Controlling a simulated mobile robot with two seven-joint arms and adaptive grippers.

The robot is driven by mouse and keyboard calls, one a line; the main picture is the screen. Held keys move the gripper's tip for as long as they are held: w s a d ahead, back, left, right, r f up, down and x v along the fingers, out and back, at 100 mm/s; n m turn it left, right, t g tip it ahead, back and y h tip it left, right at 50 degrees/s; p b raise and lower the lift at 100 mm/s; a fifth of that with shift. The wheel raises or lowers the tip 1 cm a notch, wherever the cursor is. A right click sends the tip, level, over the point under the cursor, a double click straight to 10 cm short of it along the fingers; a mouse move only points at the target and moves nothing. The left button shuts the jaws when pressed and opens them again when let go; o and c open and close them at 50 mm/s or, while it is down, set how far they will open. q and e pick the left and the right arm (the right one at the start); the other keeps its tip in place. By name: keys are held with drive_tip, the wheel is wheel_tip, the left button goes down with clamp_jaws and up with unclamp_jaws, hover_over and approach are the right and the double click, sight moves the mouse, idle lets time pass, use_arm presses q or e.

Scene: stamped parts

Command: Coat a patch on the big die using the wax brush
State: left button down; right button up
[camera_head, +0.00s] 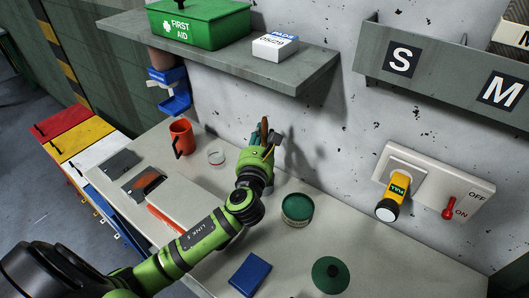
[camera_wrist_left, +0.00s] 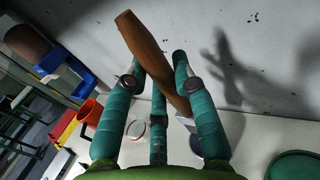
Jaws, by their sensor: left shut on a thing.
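My left gripper (camera_head: 265,140) is raised above the back of the bench near the wall. In the left wrist view its teal fingers (camera_wrist_left: 158,75) are shut around a brown wooden handle (camera_wrist_left: 150,50), which looks like the wax brush's and is tilted. The handle's top also shows in the head view (camera_head: 264,127); its lower end is partly hidden by a finger. Two flat dark grey plates (camera_head: 120,163) lie at the bench's left; the nearer plate (camera_head: 145,181) has an orange-brown patch. I cannot tell which is the big die. My right gripper is not in view.
An open green tin (camera_head: 297,208), round green lid (camera_head: 330,274), blue block (camera_head: 250,274), orange mug (camera_head: 181,138) and small clear dish (camera_head: 216,157) stand on the bench (camera_head: 400,262). A shelf (camera_head: 225,62) overhangs the back. A switch panel (camera_head: 470,197) is at right.

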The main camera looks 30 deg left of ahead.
use_arm(q)
drive_tip(key=shift+s+d+f+p, duration=0.1)
drive_tip(key=shift+d+p, duration=0.2)
drive_tip(key=shift+d, duration=0.05)
drive_tip(key=s+d+p, duration=0.4)
drive_tip(key=d+p, duration=0.1)
drive_tip(key=d, duration=0.7)
wheel_tip(320, 180, down, 6)
drive_tip(key=b, duration=0.6)
drive_tip(key=shift+w+b, duration=0.2)
drive_tip(key=shift+b, duration=0.2)
drive_tip(key=shift+f+b, duration=0.35)
drive_tip(key=shift+f, duration=0.25)
idle(0.4)
